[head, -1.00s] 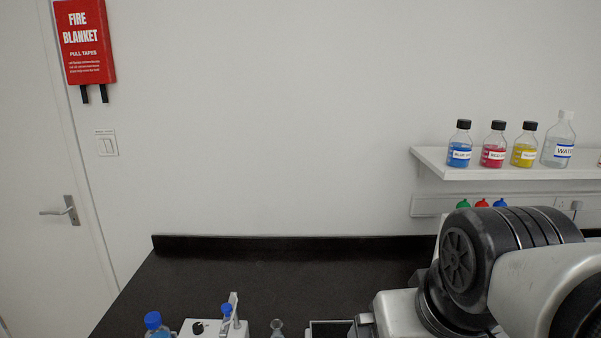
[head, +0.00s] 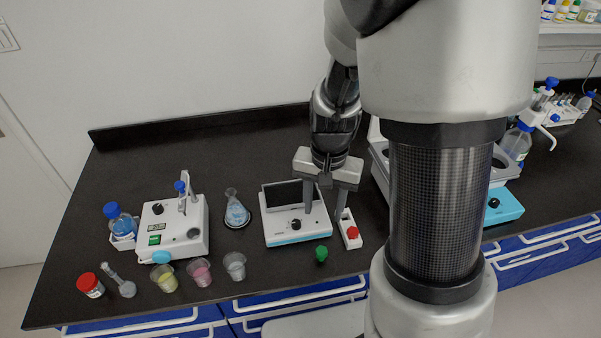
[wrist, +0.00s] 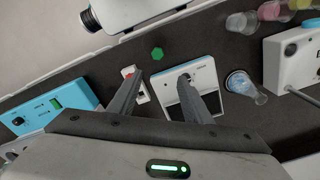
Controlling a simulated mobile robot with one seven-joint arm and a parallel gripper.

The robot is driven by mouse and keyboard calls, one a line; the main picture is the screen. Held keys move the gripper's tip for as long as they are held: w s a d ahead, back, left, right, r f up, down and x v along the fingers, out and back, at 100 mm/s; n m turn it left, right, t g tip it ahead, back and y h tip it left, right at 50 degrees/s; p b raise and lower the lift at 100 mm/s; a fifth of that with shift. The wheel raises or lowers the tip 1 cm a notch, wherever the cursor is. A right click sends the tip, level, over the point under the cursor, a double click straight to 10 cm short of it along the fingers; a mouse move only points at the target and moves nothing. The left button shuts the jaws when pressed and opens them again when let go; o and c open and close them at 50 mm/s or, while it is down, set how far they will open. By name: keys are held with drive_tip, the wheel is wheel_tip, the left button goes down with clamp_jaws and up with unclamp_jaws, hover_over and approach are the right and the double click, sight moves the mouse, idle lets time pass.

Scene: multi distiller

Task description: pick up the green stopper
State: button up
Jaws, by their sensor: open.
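The green stopper (head: 321,254) lies on the black bench near its front edge, in front of and a little right of the white balance. In the wrist view the green stopper (wrist: 157,54) shows clear of both fingers, beyond their tips. My gripper (head: 325,209) is open and empty, pointing down above the area between the balance and the white holder with a red stopper. The gripper also shows in the wrist view (wrist: 160,73), its fingers spread wide. The stopper stands apart from the gripper and nothing hides it.
The balance (head: 284,237) and the white holder (head: 345,222) stand close by the fingers. Left are a flask (head: 236,212), several small cups, a stirrer device (head: 160,247) and bottles. A blue-and-white apparatus (head: 508,208) stands right. Bare bench surrounds the stopper.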

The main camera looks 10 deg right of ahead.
drive_tip(key=b, duration=0.1)
approach(322, 249)
drive_tip(key=f, duration=0.3)
drive_tip(key=w+f, duration=0.1)
drive_tip(key=f, duration=0.1)
drive_tip(key=shift+a+f, duration=0.2)
drive_tip(key=shift+f, duration=0.05)
drive_tip(key=shift+s+d+f, duration=0.1)
drive_tip(key=shift+s+f, duration=0.1)
drive_tip(key=shift+f, duration=1.1)
drive_tip(key=shift+s+f, duration=0.15)
drive_tip(key=shift+f, duration=1.2)
drive_tip(key=shift+c, duration=0.3)
drive_tip(key=c, duration=1)
